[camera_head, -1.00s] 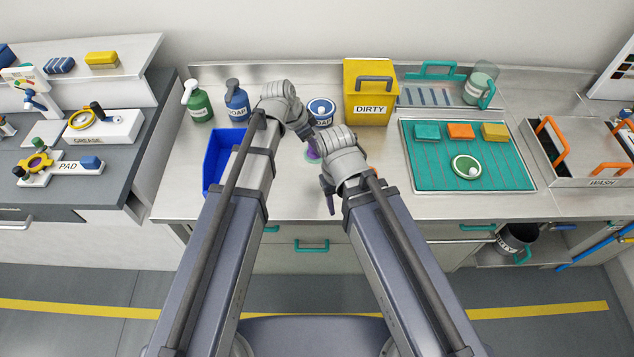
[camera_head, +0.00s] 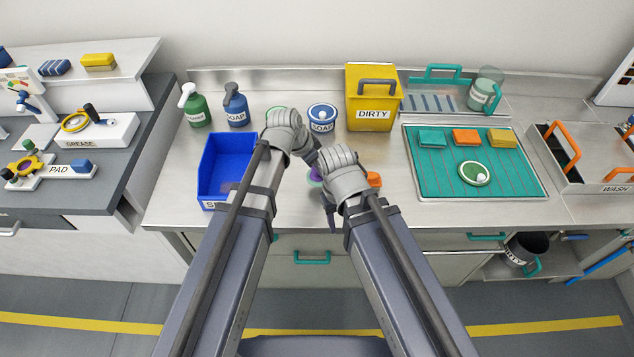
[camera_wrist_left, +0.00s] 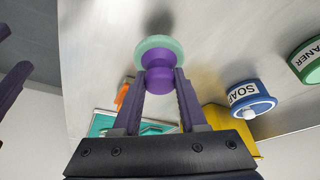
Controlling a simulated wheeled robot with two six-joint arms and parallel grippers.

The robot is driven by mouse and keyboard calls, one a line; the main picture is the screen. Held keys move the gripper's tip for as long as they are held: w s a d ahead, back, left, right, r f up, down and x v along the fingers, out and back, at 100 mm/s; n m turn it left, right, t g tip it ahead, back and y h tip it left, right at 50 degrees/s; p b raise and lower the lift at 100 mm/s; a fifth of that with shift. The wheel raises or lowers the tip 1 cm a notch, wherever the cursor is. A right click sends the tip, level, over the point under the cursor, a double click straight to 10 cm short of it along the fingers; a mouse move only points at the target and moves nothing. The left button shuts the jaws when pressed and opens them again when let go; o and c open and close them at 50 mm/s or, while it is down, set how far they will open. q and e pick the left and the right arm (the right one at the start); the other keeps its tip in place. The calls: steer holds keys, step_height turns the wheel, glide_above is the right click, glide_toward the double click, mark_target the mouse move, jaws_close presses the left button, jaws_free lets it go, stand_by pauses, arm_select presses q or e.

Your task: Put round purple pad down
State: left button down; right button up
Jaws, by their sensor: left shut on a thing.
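My left gripper (camera_wrist_left: 159,88) is shut on the purple knob of the round purple pad (camera_wrist_left: 159,78), which has a pale mint disc on its far side. In the head view only a sliver of the pad (camera_head: 315,174) shows between my two wrists, over the steel counter (camera_head: 400,205). A dark reflection or shadow lies by the disc in the wrist view; I cannot tell whether the disc touches the counter. My right gripper (camera_head: 331,208) is close on the right, pointing down. Its purple fingers stand apart at the left edge of the wrist view, with nothing seen between them.
A blue bin (camera_head: 215,165) is left of my left wrist. A round SOAP pot (camera_head: 322,116) and yellow DIRTY box (camera_head: 372,112) stand behind. An orange piece (camera_head: 374,180) lies beside my right wrist. A teal mat (camera_head: 430,178) with sponges lies right.

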mark_target(317, 175)
arm_select(q)
steer(key=shift+f, duration=0.15)
step_height(317, 175, down, 4)
steer(key=b, duration=0.3)
steer(key=shift+r+b, duration=0.25)
steer(key=shift+b, duration=0.05)
steer(key=shift+f, duration=0.15)
steer(key=shift+c, duration=2.2)
jaws_free()
